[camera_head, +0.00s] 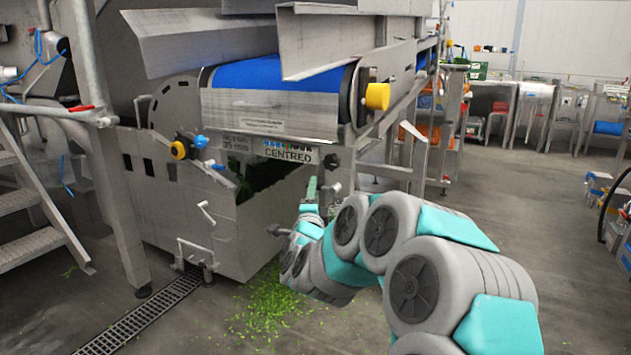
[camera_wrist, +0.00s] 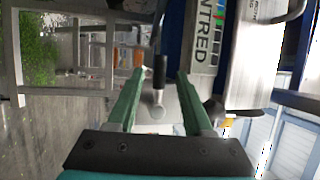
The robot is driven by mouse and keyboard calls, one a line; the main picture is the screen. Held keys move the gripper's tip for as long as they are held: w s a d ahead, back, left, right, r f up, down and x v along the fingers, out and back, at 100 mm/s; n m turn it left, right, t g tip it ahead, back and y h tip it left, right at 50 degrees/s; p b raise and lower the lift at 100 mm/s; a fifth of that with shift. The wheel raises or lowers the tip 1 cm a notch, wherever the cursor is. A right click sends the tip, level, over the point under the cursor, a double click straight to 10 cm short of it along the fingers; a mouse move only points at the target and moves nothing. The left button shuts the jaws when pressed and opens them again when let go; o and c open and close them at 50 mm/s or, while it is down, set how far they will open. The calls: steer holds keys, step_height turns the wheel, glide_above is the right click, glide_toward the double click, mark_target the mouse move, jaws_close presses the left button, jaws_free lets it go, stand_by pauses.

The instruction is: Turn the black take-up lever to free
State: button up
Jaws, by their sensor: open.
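The black take-up lever (camera_wrist: 160,70) shows in the wrist view as a short dark handle on a round grey hub (camera_wrist: 153,99). It lies between the two green fingers of my gripper (camera_wrist: 160,78), with a gap on each side. My gripper is open and holds nothing. In the head view my gripper (camera_head: 310,193) is just below the CENTRED label (camera_head: 288,151) at the end of the blue belt conveyor (camera_head: 275,75). I cannot make out the lever clearly there, beside the fingers and wrist.
A dark knob (camera_head: 331,161) sits right of the label; it also shows in the wrist view (camera_wrist: 216,109). A steel bin (camera_head: 235,225) stands left of my arm. Green scraps (camera_head: 270,305) litter the floor. Open floor lies right.

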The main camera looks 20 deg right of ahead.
steer(key=x, duration=0.6)
steer(key=shift+w+p, duration=0.15)
steer(key=shift+p, duration=0.15)
jaws_close()
stand_by(1.1)
